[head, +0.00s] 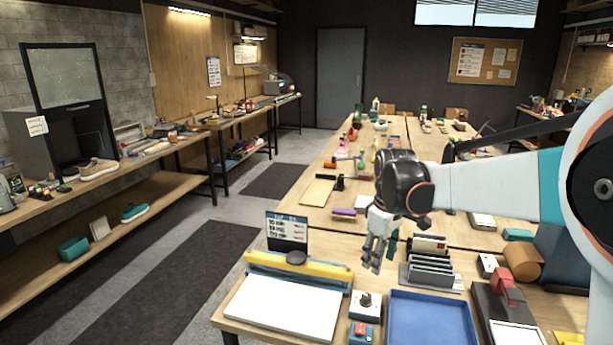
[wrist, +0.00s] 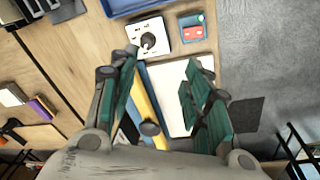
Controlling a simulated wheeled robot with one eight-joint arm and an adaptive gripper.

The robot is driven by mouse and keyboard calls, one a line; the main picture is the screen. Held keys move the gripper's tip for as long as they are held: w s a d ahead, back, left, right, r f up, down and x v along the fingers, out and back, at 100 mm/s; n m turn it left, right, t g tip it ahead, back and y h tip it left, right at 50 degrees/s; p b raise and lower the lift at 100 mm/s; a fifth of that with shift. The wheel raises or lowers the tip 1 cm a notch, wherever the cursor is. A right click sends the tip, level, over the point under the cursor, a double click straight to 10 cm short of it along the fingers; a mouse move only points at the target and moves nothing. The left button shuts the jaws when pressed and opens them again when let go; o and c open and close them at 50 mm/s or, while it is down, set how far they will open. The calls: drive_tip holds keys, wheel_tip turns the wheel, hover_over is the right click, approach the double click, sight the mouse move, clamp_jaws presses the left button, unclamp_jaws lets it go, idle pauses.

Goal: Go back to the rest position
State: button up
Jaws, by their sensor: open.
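My gripper (head: 378,250) hangs from my arm above the long wooden table (head: 310,222), fingers pointing down. In the wrist view my gripper (wrist: 160,85) has its two teal-padded fingers spread apart with nothing held between them. Below and between the fingers lie a white board with a yellow bar (wrist: 145,95) and a small white box with a dark knob (wrist: 148,40). The fingers appear apart from these things. No sneaker shows in the gripper.
A blue tray (head: 430,318), a card rack (head: 430,272) and a sign (head: 287,228) stand near my gripper. Several tools lie farther back on the table. A side bench on the left holds a beige sneaker (head: 98,169); a teal shoe (head: 134,212) sits below. The aisle floor (head: 190,262) is clear.

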drive_tip(key=s+r+m+t, duration=0.1)
drive_tip(key=s+r+m, duration=0.15)
drive_tip(key=s, duration=0.45)
drive_tip(key=s+r+m+t, duration=0.2)
drive_tip(key=s+r, duration=0.1)
drive_tip(key=s, duration=0.4)
drive_tip(key=s+f+m+t, duration=0.2)
drive_tip(key=s+f+m, duration=0.1)
drive_tip(key=s, duration=1)
drive_tip(key=shift+s+f+m+t, duration=0.3)
drive_tip(key=shift+f+m+t, duration=0.1)
drive_tip(key=shift+m, duration=0.25)
